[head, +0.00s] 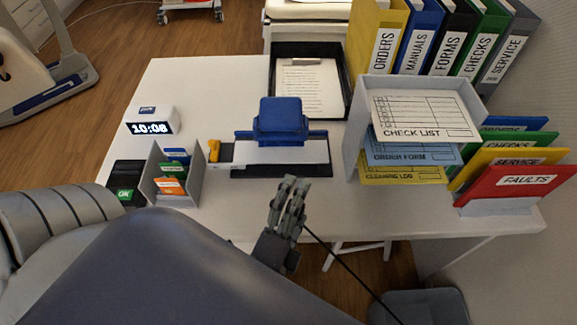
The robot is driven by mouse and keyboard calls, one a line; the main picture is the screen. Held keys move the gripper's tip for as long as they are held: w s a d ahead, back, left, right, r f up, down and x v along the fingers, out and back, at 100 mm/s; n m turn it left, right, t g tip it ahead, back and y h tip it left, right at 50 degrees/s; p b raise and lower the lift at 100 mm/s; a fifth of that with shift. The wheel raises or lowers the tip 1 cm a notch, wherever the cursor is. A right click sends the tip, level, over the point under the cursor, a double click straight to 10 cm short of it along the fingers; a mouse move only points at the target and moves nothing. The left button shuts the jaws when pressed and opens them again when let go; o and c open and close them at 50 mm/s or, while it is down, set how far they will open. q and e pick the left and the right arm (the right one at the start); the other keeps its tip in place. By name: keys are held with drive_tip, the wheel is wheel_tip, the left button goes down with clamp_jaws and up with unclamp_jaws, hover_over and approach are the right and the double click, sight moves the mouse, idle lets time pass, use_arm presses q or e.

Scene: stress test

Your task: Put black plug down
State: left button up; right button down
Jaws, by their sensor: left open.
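I cannot make out the black plug in the head view. A thin black cable (352,266) starts beside my left gripper and runs down to the lower right past the table's front edge. My left gripper (294,184) is open at the front edge of the white table (220,222), in front of the blue device. I cannot tell whether anything lies between its fingers. My right gripper is out of view.
A blue device (282,117) on a dark base stands mid-table. A clipboard (308,90) lies behind it. A card holder (187,188) and clock (150,127) are on the left. Bare table shows at the back left.

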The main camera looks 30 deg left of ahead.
use_arm(q)
drive_tip(key=shift+s+d, duration=0.2)
drive_tip(key=shift+s, duration=0.95)
drive_tip(key=shift+s+d, duration=0.2)
drive_tip(key=shift+s, duration=0.9)
drive_tip(key=c, duration=2.2)
drive_tip(key=shift+m+h, duration=0.3)
drive_tip(key=shift+h, duration=0.2)
drive_tip(key=w, duration=0.1)
drive_tip(key=w+a+r, duration=0.1)
drive_tip(key=w+a, duration=0.1)
drive_tip(key=w, duration=0.1)
drive_tip(key=shift+a+r+p, duration=0.2)
drive_tip(key=shift+a+p, duration=0.05)
drive_tip(key=shift+p, duration=0.1)
drive_tip(key=shift+m+h, duration=0.7)
drive_tip(key=shift+h, duration=0.2)
drive_tip(key=w+r, duration=0.2)
drive_tip(key=w+a+r, duration=0.1)
drive_tip(key=w+r, duration=0.1)
drive_tip(key=shift+w, duration=0.1)
drive_tip(key=shift+a, duration=0.15)
